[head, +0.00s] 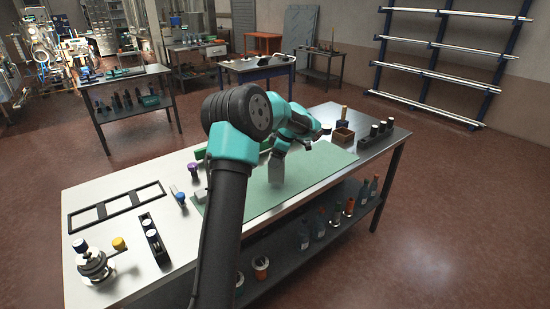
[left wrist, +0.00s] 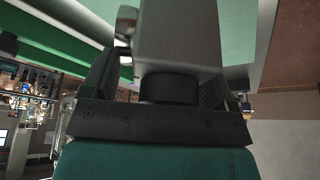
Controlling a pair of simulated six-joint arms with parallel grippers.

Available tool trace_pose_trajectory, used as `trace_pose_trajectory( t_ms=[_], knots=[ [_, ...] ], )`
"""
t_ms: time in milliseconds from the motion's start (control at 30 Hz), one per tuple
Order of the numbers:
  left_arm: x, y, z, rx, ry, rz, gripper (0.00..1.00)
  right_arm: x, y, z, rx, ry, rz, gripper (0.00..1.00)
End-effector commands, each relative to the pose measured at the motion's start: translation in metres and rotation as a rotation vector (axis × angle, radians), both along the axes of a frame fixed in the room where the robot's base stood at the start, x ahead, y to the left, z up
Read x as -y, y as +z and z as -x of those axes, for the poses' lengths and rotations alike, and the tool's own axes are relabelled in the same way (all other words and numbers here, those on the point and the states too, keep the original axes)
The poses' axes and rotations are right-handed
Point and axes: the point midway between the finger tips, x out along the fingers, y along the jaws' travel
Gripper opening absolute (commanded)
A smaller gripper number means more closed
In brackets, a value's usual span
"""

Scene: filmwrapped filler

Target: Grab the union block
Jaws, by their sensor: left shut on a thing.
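The union block appears as a plain grey block (head: 277,170) hanging below my left gripper (head: 282,148) in the head view, over the green mat (head: 318,168). In the left wrist view the grey block (left wrist: 178,35) is large and close, with a dark round part at its near end between the jaws. My left gripper (left wrist: 165,80) is shut on it there. The block seems a little above the mat, but the gap is hard to judge. My arm hides part of the mat and bench. My right gripper is not in view.
On the bench (head: 85,200) stand a black frame (head: 118,205), a metal valve fitting (head: 92,262) and a dark holder (head: 153,240) at the left.

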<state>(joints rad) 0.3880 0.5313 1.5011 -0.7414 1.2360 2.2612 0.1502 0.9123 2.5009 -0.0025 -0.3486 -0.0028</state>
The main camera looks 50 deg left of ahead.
Motion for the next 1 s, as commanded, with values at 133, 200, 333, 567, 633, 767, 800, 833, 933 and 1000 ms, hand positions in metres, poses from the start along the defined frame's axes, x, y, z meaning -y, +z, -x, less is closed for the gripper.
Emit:
trace_pose_trajectory(
  t_ms=[133, 200, 333, 567, 633, 767, 800, 833, 933, 1000],
  knots=[
    [0.016, 0.004, 0.014, 0.001, -0.003, -0.001, 0.25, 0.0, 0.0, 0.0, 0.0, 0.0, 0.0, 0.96],
    [0.026, 0.005, 0.022, 0.001, -0.003, -0.001, 0.25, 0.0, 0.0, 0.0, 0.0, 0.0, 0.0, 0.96],
    [0.046, 0.008, 0.04, 0.002, -0.002, -0.001, 0.25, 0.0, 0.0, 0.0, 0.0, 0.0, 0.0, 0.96],
    [0.082, 0.012, 0.07, 0.002, -0.003, -0.001, 0.25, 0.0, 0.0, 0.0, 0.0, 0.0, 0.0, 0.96],
    [0.09, 0.013, 0.078, 0.003, -0.001, -0.001, 0.25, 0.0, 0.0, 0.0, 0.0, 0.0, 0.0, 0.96],
    [0.101, 0.014, 0.088, 0.003, -0.001, -0.001, 0.25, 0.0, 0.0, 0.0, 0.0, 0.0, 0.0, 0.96],
    [0.104, 0.014, 0.089, 0.003, -0.001, -0.001, 0.25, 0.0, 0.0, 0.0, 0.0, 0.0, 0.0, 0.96],
    [0.105, 0.014, 0.09, 0.003, -0.001, -0.001, 0.25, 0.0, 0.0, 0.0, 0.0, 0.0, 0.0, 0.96],
    [0.108, 0.014, 0.093, 0.002, -0.001, 0.0, 0.25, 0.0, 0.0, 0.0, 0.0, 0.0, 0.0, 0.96],
    [0.108, 0.014, 0.094, 0.002, -0.001, 0.0, 0.25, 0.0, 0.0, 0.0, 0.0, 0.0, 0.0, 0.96]
  ],
)
